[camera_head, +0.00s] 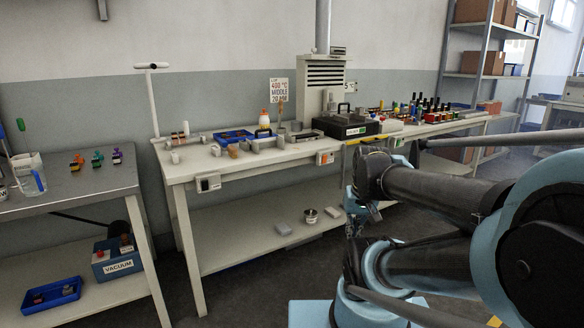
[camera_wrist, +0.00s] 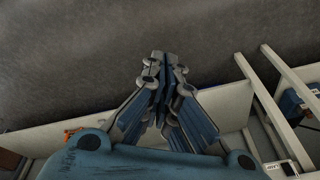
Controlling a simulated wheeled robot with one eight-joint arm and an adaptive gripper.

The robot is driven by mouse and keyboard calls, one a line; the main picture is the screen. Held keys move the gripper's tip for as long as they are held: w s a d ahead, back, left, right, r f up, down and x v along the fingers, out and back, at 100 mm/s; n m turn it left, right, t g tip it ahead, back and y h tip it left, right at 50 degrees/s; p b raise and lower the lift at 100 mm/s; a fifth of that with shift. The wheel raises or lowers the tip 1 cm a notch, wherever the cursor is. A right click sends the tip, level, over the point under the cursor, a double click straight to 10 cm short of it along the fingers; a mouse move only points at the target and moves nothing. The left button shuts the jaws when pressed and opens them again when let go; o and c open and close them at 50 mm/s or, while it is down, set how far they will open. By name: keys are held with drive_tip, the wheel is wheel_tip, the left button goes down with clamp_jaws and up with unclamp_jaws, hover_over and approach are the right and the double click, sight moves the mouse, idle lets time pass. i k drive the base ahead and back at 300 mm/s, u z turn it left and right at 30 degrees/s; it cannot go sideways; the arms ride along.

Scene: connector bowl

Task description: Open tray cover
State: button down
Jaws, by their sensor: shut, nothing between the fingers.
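A black box with a handle on its lid (camera_head: 346,124) stands on the middle workbench, right of centre in the head view. It looks closed, and it may be the covered tray. My gripper (camera_wrist: 166,62) fills the middle of the wrist view, with its blue fingers together and nothing visible between them. In the head view the end of my arm hangs low in front of the bench, below the black box and apart from it. The box cannot be made out in the wrist view.
The middle workbench (camera_head: 215,164) also holds a blue tray (camera_head: 233,136), bottles and small parts. Several coloured bottles crowd the bench right of the box. A lower shelf (camera_head: 240,243) holds a small pot (camera_head: 311,216). A blue vacuum box (camera_head: 118,258) sits under the left table.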

sight(271, 134)
drive_tip(key=k, duration=0.5)
drive_tip(key=u, duration=0.55)
drive_tip(key=i, duration=1.5)
drive_tip(key=z, duration=0.1)
